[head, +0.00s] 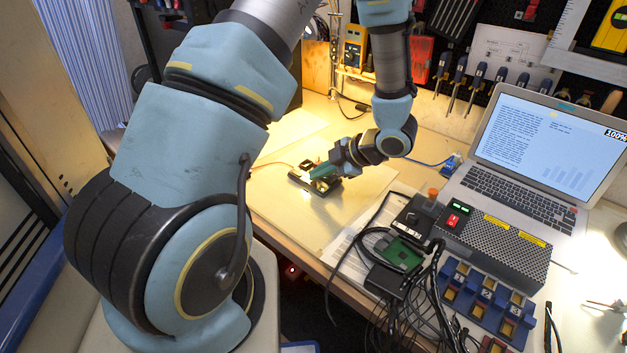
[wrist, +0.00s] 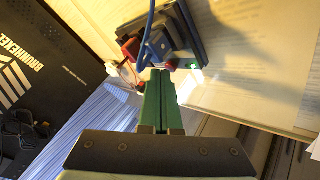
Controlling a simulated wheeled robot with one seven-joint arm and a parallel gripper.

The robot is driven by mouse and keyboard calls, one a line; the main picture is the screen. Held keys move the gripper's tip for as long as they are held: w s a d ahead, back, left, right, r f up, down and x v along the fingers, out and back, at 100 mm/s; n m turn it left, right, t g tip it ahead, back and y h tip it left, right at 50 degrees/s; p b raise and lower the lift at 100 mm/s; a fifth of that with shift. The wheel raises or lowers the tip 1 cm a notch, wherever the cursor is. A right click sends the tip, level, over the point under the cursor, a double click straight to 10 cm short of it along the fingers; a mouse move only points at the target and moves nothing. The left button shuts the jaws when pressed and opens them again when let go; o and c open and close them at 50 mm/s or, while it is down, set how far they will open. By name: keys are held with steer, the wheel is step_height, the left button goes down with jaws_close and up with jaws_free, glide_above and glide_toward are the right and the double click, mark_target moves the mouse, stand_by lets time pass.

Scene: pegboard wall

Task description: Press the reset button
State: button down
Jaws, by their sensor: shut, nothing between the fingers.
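My gripper (head: 317,176) reaches down to a small dark device (head: 330,188) on the pale work mat. In the wrist view its green fingers (wrist: 161,75) are shut together with nothing between them. The device also shows there as a dark block (wrist: 188,35) with a red part (wrist: 131,48) and blue wire (wrist: 150,30). The fingertips are at its near edge; I cannot tell whether they touch it. No reset button can be made out clearly; the fingers may hide it.
A laptop (head: 500,185) stands open on the right. In front are a perforated power box (head: 495,250) with a red switch (head: 453,220), a green circuit board (head: 402,252), loose black cables and a blue rack (head: 487,300). A yellow multimeter (head: 354,46) hangs behind.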

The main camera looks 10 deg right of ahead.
mark_target(318, 185)
steer(key=shift+r+p, duration=0.7)
steer(key=shift+p, duration=0.05)
step_height(318, 185, up, 5)
steer(key=p, duration=0.4)
steer(key=shift+p, duration=0.4)
